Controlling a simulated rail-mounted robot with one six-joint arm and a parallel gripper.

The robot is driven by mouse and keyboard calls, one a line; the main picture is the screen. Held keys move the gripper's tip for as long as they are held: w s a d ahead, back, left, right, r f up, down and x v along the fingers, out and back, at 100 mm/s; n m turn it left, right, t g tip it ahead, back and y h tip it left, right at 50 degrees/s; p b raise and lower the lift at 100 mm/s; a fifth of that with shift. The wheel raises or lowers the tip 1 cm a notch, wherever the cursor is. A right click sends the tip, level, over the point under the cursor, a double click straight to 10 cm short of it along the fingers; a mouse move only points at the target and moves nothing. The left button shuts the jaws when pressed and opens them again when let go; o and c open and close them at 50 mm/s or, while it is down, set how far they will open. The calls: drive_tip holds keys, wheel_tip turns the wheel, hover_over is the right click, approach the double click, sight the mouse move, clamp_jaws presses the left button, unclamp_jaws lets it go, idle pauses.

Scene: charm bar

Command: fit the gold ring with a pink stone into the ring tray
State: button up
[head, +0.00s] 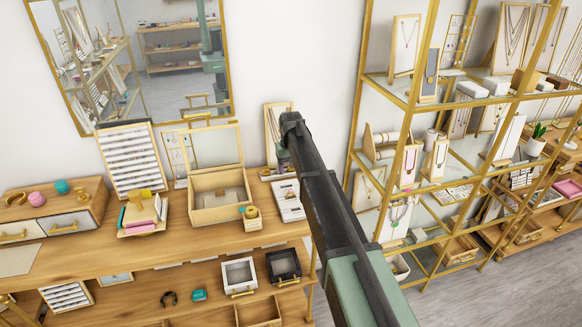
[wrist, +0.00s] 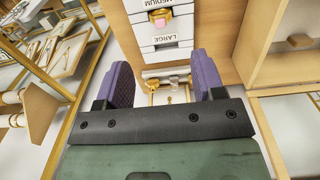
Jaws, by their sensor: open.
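The ring tray (wrist: 180,48) is white with grooves and labels reading MEDIUM and LARGE, at the top of the wrist view. In the head view the tray (head: 288,203) lies on the wooden counter, right of the open box. The gold ring with a pink stone (wrist: 160,18) shows on the tray between the two labels; how deep it sits I cannot tell. My gripper (wrist: 166,75) is open, its two purple fingers wide apart with nothing held. In the wrist view the fingers appear below the tray and ring. The head view mostly hides the gripper behind my arm.
An open wooden box (head: 217,212) stands left of the tray, with a small holder (head: 251,218) bearing a teal piece between them. A necklace stand (head: 277,125) is behind the tray. Gold-framed glass shelves (head: 405,100) stand to the right.

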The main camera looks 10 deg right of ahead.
drive_tip(key=s, duration=3.8)
wheel_tip(320, 180, down, 8)
drive_tip(key=b, duration=0.8)
drive_tip(key=shift+w+m, duration=0.4)
